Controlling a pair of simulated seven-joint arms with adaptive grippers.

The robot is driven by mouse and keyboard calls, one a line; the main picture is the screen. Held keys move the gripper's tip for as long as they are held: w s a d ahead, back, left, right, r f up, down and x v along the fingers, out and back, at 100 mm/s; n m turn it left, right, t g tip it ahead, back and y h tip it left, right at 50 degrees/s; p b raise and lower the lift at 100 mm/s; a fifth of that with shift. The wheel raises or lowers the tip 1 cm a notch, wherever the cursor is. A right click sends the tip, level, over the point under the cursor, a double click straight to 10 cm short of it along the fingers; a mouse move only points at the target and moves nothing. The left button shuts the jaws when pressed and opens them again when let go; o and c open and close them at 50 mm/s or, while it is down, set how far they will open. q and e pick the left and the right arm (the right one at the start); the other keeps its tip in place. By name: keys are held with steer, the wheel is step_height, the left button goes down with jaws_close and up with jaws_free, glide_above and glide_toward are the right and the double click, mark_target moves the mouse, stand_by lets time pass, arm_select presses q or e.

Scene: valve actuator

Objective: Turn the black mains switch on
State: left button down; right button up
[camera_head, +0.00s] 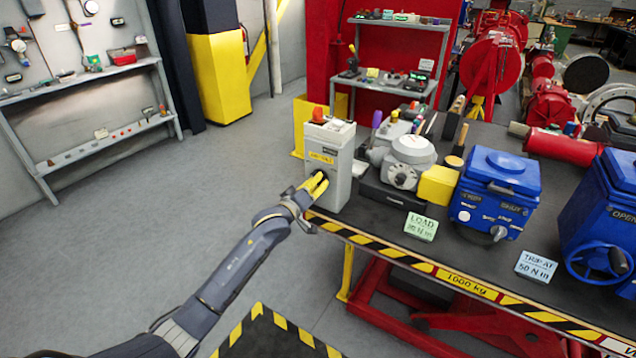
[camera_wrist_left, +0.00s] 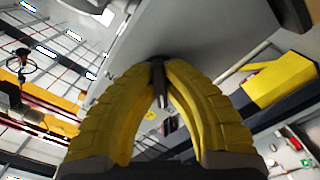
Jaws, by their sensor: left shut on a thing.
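The light grey mains box (camera_head: 343,158) stands at the left end of the workbench, with a yellow label and a red knob on top. The black mains switch (camera_wrist_left: 157,72) is on its front face, and only a small dark part shows between my fingers. My left gripper (camera_head: 320,184) reaches the box front from the lower left. In the left wrist view its yellow fingers (camera_wrist_left: 160,68) are closed at the tips on the black switch. The switch's exact angle is hard to tell. My right gripper is not in view.
On the dark bench, a grey valve actuator (camera_head: 408,160) stands right of the box. Blue actuators (camera_head: 497,190) stand further right. A green LOAD card (camera_head: 421,226) lies near the striped front edge (camera_head: 440,272). The floor left of the bench is clear.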

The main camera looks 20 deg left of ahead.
arm_select(q)
steer(key=m, duration=0.5)
steer(key=shift+a+f, duration=0.1)
steer(key=shift+a, duration=0.05)
steer(key=m, duration=0.4)
steer(key=shift+w+a+m, duration=0.1)
steer(key=shift+m, duration=0.2)
steer(key=m, duration=0.3)
steer(key=shift+a, duration=0.1)
steer(key=shift+m, duration=2.1)
